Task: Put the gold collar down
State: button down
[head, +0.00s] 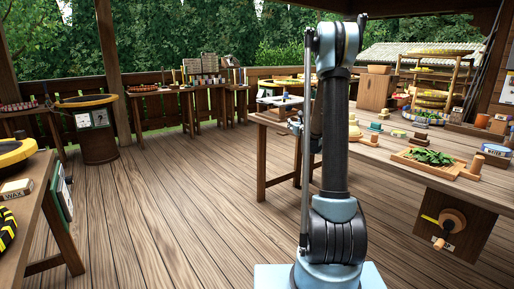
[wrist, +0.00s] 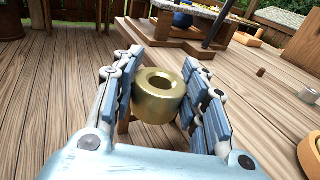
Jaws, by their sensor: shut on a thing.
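The gold collar (wrist: 158,98) is a short, thick brass-coloured ring with a round hole in its top. In the wrist view it sits between the two blue-grey padded fingers of my gripper (wrist: 163,82), which is shut on it. The collar is held roughly upright, hole facing up toward the camera. A bit of brown wood shows just below and behind it; I cannot tell whether the collar touches it. In the head view my arm stands in front, and the collar and fingers cannot be made out.
In the head view a long wooden workbench (head: 378,152) on the right carries a wooden tray of green leaves (head: 432,157) and small blocks. A side table (head: 38,190) stands at left. The plank floor (head: 170,200) between is open. The wrist view shows a stepped wooden stand (wrist: 165,32) beyond the gripper.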

notch_tip(320, 180, down, 6)
jog(key=w+a+m+h, duration=0.1)
jog(key=h, duration=0.1)
jog(key=shift+a+m, duration=0.25)
jog(key=shift+m, duration=0.05)
jog(key=shift+a+f, duration=0.15)
jog(key=shift+f, duration=0.15)
